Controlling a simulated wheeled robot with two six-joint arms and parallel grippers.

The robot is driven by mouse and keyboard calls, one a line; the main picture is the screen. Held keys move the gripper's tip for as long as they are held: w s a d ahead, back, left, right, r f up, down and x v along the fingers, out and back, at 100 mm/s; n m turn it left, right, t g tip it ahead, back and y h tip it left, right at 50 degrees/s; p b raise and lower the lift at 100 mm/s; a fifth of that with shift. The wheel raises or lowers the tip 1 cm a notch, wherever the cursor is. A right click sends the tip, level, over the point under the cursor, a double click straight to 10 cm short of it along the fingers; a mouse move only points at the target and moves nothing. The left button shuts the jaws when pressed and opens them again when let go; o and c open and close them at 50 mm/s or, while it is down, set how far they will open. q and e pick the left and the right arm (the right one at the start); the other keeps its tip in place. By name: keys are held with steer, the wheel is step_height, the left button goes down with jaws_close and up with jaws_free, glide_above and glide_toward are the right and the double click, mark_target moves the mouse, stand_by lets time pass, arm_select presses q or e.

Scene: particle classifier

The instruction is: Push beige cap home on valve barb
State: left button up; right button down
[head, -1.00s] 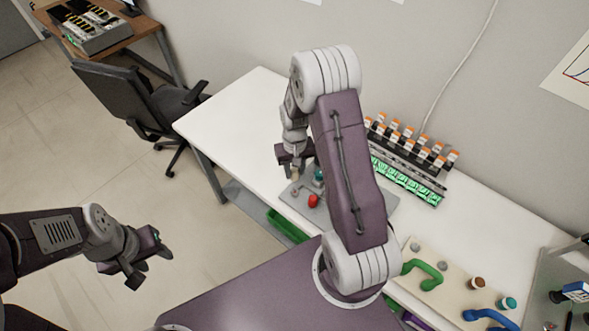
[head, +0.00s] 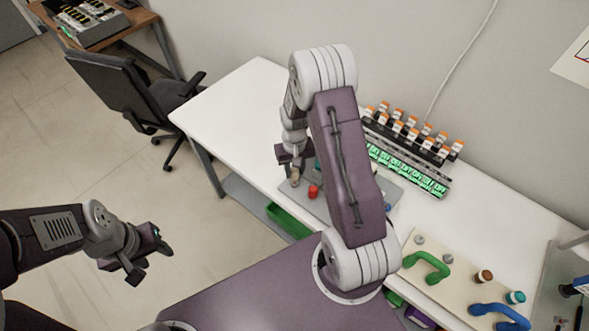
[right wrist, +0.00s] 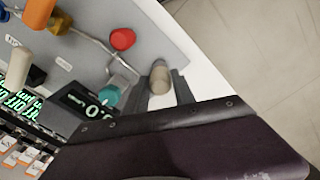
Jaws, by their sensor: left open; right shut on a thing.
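My right gripper (right wrist: 160,92) is shut on the beige cap (right wrist: 159,78), which shows between its two fingers in the right wrist view. In the head view the right gripper (head: 293,162) hangs over the left end of the grey panel (head: 378,185), with the beige cap (head: 295,180) below it. The red cap (right wrist: 122,39) is on the panel, beside and apart from the beige cap. A teal cap (right wrist: 108,96) is near the other finger. I cannot make out a barb under the beige cap. My left gripper (head: 148,262) is open and empty, over the floor.
A black display box (right wrist: 78,104) stands close to my right fingers. A bent metal tube (right wrist: 95,40) and another beige cylinder (right wrist: 18,70) are on the panel. Orange-capped vials (head: 415,130) stand behind. A green handle (head: 427,267) lies at the right. The table's left end (head: 225,115) is clear.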

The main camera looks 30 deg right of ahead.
mark_target(294, 175)
steer(key=shift+p, duration=0.3)
stand_by(1.0)
steer(key=shift+f+b, duration=1.25)
steer(key=shift+f, duration=0.55)
steer(key=c, duration=1)
jaws_free()
steer(key=shift+o, duration=0.2)
steer(key=shift+r, duration=0.15)
step_height(294, 175, up, 9)
steer(key=shift+f, duration=0.1)
